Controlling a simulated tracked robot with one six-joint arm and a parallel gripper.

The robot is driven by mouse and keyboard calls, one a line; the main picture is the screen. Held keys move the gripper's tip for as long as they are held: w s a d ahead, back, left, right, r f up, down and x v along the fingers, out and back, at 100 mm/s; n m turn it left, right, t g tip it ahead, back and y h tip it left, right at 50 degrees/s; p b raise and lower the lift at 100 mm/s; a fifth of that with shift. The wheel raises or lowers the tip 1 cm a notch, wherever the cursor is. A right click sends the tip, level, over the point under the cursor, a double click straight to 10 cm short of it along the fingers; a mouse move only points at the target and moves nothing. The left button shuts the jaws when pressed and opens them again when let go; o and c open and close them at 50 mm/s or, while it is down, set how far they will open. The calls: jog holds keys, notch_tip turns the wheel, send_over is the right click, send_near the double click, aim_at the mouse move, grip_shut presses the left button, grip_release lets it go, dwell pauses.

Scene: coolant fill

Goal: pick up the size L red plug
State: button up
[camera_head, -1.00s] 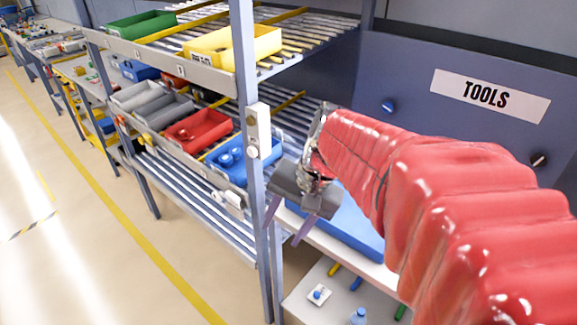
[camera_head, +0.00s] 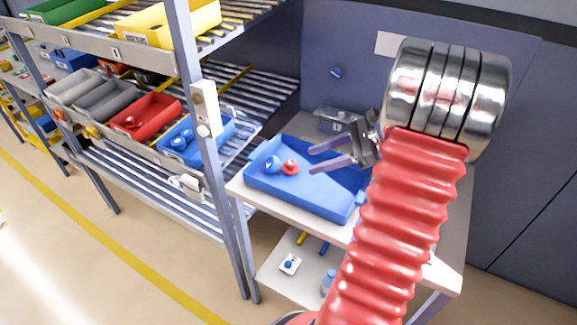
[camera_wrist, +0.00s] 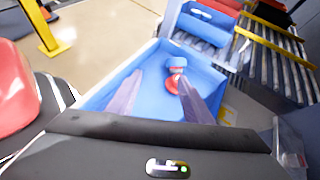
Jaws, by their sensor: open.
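A red plug (camera_head: 290,167) lies in the left part of a large blue tray (camera_head: 314,203) on the white table. A blue plug (camera_head: 271,164) is close beside it on the left. In the wrist view the red plug (camera_wrist: 172,85) shows near my fingertips, with the blue plug (camera_wrist: 176,62) just beyond it. I cannot read a size on either plug. My gripper (camera_head: 311,160) is open and empty, with its fingers pointing left over the tray towards the red plug. In the wrist view its two fingers (camera_wrist: 160,76) reach over the tray floor.
A rack post (camera_head: 207,130) stands left of the tray. Rack bins include a red bin (camera_head: 153,119) with red pieces and a blue bin (camera_head: 206,152) with blue pieces. A clear box (camera_head: 335,119) stands behind the tray. A bottle (camera_head: 328,283) stands on the lower shelf.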

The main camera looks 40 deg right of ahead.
jog(key=d+m, duration=0.1)
jog(key=d, duration=0.1)
jog(key=s+d+f+m+t, duration=0.1)
jog(key=d, duration=0.1)
jog(key=s+d+m+t, duration=0.1)
jog(key=d, duration=0.1)
jog(key=shift+s+d+f, duration=0.2)
send_near(294, 162)
jog(key=shift+a+x, duration=0.2)
jog(key=shift+x, duration=1.65)
jog(key=shift+s, duration=0.1)
jog(key=shift+h, duration=0.3)
jog(key=shift+x, duration=2.65)
jog(key=shift+d+r, duration=0.1)
jog(key=shift+c, duration=0.4)
jog(key=c, duration=1)
